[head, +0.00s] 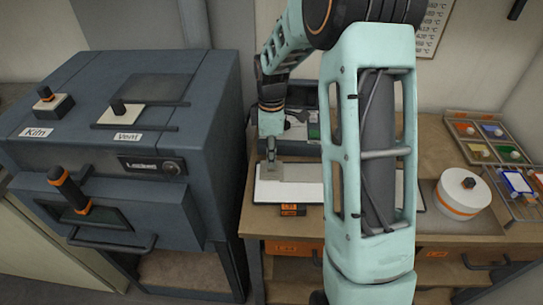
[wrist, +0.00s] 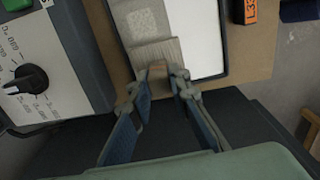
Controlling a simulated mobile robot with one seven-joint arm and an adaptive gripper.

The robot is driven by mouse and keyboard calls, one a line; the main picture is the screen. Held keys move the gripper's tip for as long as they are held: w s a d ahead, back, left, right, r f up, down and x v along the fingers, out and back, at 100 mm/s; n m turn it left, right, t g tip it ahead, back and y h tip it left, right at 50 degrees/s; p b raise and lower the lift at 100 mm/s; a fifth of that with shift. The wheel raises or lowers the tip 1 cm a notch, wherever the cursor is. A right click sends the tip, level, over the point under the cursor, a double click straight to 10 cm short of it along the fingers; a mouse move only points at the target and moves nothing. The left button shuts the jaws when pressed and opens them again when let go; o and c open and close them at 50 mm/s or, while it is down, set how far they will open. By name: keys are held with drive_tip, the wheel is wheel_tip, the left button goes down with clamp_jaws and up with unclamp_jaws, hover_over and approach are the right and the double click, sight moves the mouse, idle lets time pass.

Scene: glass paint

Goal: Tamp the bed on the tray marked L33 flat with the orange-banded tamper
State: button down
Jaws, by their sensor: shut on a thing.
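The tray marked L33 (head: 262,198) lies on the workbench, with a flat white bed (head: 300,190) in it. Its orange label (wrist: 250,9) shows in the wrist view. My gripper (head: 269,141) is over the left part of the tray, its fingers shut on the narrow handle of a beige-grey block-shaped tool (head: 271,168), which also shows in the wrist view (wrist: 155,50). The tool is at the bed; I cannot tell whether it touches it. My arm hides the tray's right part.
A dark kiln (head: 125,95) stands at left. A white round container with an orange band (head: 460,200) and a compartment tray of coloured pieces (head: 480,128) are at right. A device with a dial (wrist: 28,80) stands close beside the tray. Bare bench lies in front.

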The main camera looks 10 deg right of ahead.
drive_tip(key=shift+s+d, duration=0.25)
drive_tip(key=shift+d, duration=0.75)
drive_tip(key=shift+s+d, duration=0.3)
drive_tip(key=shift+d, duration=0.7)
drive_tip(key=shift+s+d, duration=0.25)
drive_tip(key=shift+d, duration=0.75)
drive_tip(key=shift+f, duration=0.1)
drive_tip(key=shift+f+b, duration=0.35)
drive_tip(key=shift+f, duration=0.4)
drive_tip(key=shift+f, duration=0.3)
drive_tip(key=shift+r+p, duration=0.75)
drive_tip(key=shift+r, duration=0.4)
